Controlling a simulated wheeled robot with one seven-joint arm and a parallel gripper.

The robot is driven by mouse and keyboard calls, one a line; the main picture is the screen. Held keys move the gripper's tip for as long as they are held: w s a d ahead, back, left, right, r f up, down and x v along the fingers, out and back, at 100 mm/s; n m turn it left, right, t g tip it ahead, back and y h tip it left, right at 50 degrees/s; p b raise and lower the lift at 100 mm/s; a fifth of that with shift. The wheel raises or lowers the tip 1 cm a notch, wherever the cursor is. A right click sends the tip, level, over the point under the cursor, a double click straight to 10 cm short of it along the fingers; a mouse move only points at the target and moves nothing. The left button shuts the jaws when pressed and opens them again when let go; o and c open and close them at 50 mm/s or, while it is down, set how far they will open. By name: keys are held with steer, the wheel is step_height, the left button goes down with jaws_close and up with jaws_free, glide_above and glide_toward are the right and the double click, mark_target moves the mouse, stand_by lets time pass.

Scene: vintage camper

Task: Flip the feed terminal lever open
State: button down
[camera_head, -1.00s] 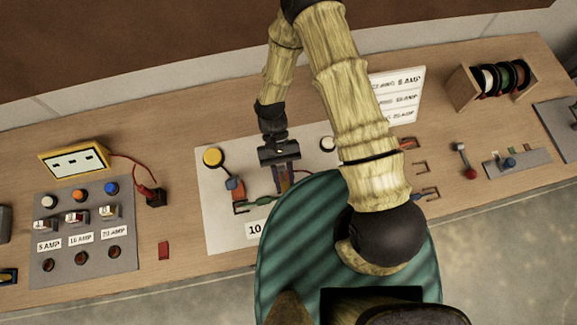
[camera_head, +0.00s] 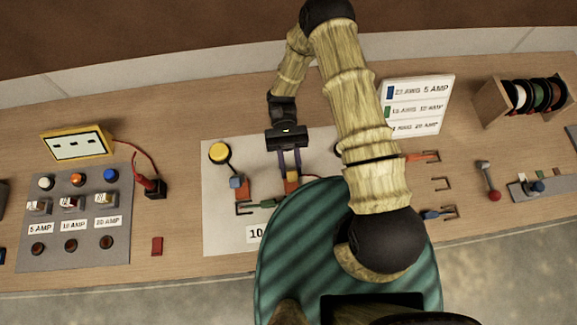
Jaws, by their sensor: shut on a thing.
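My gripper (camera_head: 290,170) points down over the white board with the "10" label (camera_head: 218,230). Its two purple fingers stand slightly apart, closed on the small yellow-orange lever (camera_head: 292,176) of an orange terminal block. Much of that block is hidden by the fingers and my green body. A second orange terminal block (camera_head: 243,192) with a blue lever (camera_head: 236,181) sits to the left on the same board. A green part (camera_head: 262,204) lies in front, between the two. How far the gripped lever is turned cannot be told.
A yellow round lamp (camera_head: 219,152) stands behind the left terminal. A grey panel (camera_head: 120,250) with buttons and switches and a yellow meter (camera_head: 76,145) are at left. An amp chart (camera_head: 440,85), wire spools (camera_head: 520,95) and a red-knobbed lever (camera_head: 488,182) are at right.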

steer(key=shift+w, duration=0.15)
stand_by(0.3)
steer(key=c, duration=1.2)
jaws_free()
steer(key=shift+o, duration=0.2)
steer(key=shift+w+a+f+b, duration=0.1)
steer(key=shift+w+b, duration=0.2)
steer(key=shift+b, duration=0.05)
steer(key=w+a+b, duration=0.1)
steer(key=w+b, duration=0.3)
steer(key=w, duration=0.7)
steer(key=shift+w+r+b, duration=0.15)
steer(key=shift+r+b, duration=0.15)
steer(key=shift+b, duration=0.05)
